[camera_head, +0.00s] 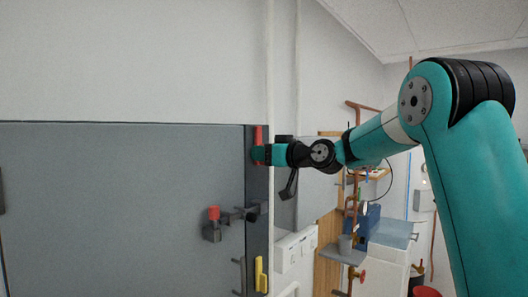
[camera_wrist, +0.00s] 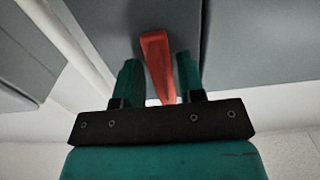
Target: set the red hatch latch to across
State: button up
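The red hatch latch (camera_head: 258,134) is a narrow red bar near the upper right corner of the grey hatch panel (camera_head: 120,210). It stands upright, along the panel's right edge strip. My gripper (camera_head: 256,153) is at the latch's lower part and hides some of it. In the wrist view, the red latch (camera_wrist: 156,55) lies between the two teal fingers of my gripper (camera_wrist: 158,62). Narrow gaps show on both sides of the bar, so the fingers look open around it. I cannot tell whether either finger touches it.
Below on the panel are a dark bracket with a red knob (camera_head: 213,213) and a yellow handle (camera_head: 260,273). To the right are a white wall box (camera_head: 297,249), copper pipes (camera_head: 354,215) and a blue container (camera_head: 366,220). The wall above the panel is bare.

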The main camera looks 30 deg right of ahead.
grip_shut()
jog(key=shift+f+n+b, duration=0.1)
jog(key=shift+n+b, duration=0.2)
jog(key=shift+b, duration=0.35)
jog(key=b, duration=0.2)
jog(key=n+b, duration=0.1)
jog(key=b, duration=0.1)
jog(key=shift+f+n, duration=0.3)
jog(key=n+b, duration=0.4)
jog(key=b, duration=0.4)
jog(key=shift+a, duration=0.15)
jog(key=n+b, duration=0.5)
jog(key=shift+s+n+b, duration=0.1)
jog(key=shift+n+b, duration=0.3)
jog(key=n+b, duration=0.3)
jog(key=n, duration=0.2)
jog(key=shift+a+r+n, duration=0.1)
jog(key=shift+n, duration=0.3)
jog(key=shift+b, duration=0.3)
